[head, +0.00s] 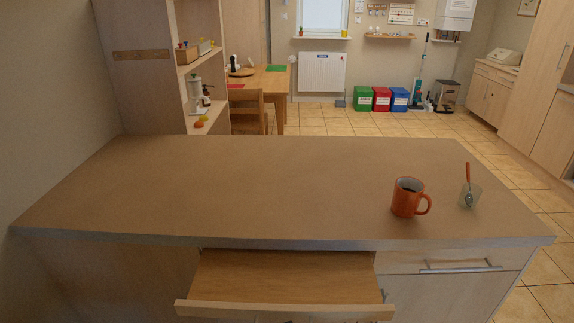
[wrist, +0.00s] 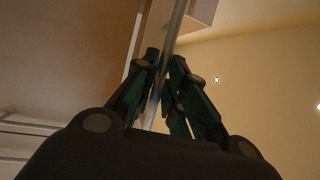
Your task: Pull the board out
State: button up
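The wooden board (head: 285,276) sticks out from under the front of the counter top, in an opening between the cabinet fronts. Its raised front edge (head: 285,311) lies near the bottom of the head view. In the wrist view a round metal bar (wrist: 178,20) runs between the two dark fingers of my gripper (wrist: 165,62). The fingers are close against the bar on both sides. The head view does not clearly show my gripper, so I cannot tell there where it meets the board.
A drawer with a metal handle (head: 458,266) is right of the board. The left and middle of the counter top are clear.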

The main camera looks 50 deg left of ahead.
dwell(0.3)
jog(key=v, duration=1.2)
jog(key=shift+f, duration=0.1)
dwell(0.3)
jog(key=w+d+f+n+g+h+p, duration=0.1)
jog(key=d+f+n+g+h, duration=0.1)
jog(key=d+f+h, duration=0.55)
jog(key=w+d+f+n+g+h+p, duration=0.1)
jog(key=w+d+f+n+g+h, duration=0.15)
jog(key=d+f, duration=0.85)
jog(key=d+f+m+h, duration=0.1)
jog(key=d+h, duration=0.3)
jog(key=d, duration=0.8)
jog(key=w+d+f+m+g+h+p, duration=0.1)
jog(key=d+h, duration=0.4)
jog(key=d, duration=0.7)
jog(key=shift+w+f, duration=0.25)
jog(key=shift+f, duration=0.65)
jog(key=shift+m, duration=0.25)
